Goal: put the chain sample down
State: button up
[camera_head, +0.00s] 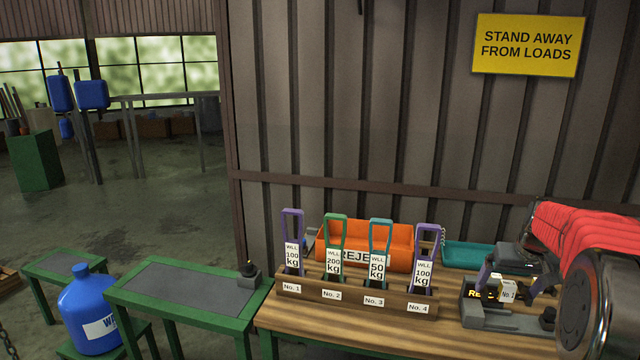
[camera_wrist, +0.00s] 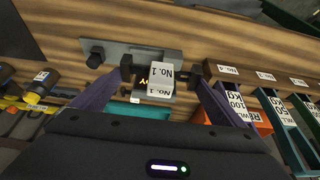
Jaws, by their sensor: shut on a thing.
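My gripper (camera_head: 513,287) is at the right of the bench in the head view, its fingers on either side of a small white tagged piece. I take this piece to be the chain sample (camera_head: 508,291); its tag starts "No." and no chain links can be made out. In the wrist view the white piece (camera_wrist: 160,80) sits between the fingertips (camera_wrist: 160,70). My gripper is shut on it. It is over a grey and black device (camera_head: 487,318) with yellow lettering. I cannot tell whether the piece touches the device.
A wooden rack (camera_head: 350,296) holds several coloured tagged links, labelled No. 1 to No. 4. Behind it stand an orange reject bin (camera_head: 365,234) and a teal tray (camera_head: 470,254). Bare wooden bench (camera_head: 400,337) lies in front. A green side table (camera_head: 185,290) is at left.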

jog(key=shift+s, duration=0.45)
jog(key=shift+w+r, duration=0.1)
jog(key=shift+w+d+m, duration=0.2)
jog(key=shift+w+m, duration=0.05)
jog(key=shift+m, duration=0.05)
jog(key=shift+s+d+f, duration=0.1)
jog(key=shift+s+f, duration=0.15)
jog(key=shift+f, duration=0.65)
jog(key=shift+s+f+m, duration=0.1)
jog(key=shift+f+m, duration=0.2)
jog(key=shift+f, duration=0.05)
jog(key=s+a+f+n, duration=0.1)
jog(key=s+a+f, duration=0.1)
jog(key=a, duration=0.8)
jog(key=s+a+f+n, duration=0.1)
jog(key=a+f, duration=0.4)
jog(key=a, duration=0.5)
jog(key=s+a+f+n+y, duration=0.1)
jog(key=s+a+f+n, duration=0.1)
jog(key=a, duration=0.9)
notch_tip(320, 180, down, 2)
jog(key=shift+s+f, duration=0.1)
jog(key=shift+s, duration=0.55)
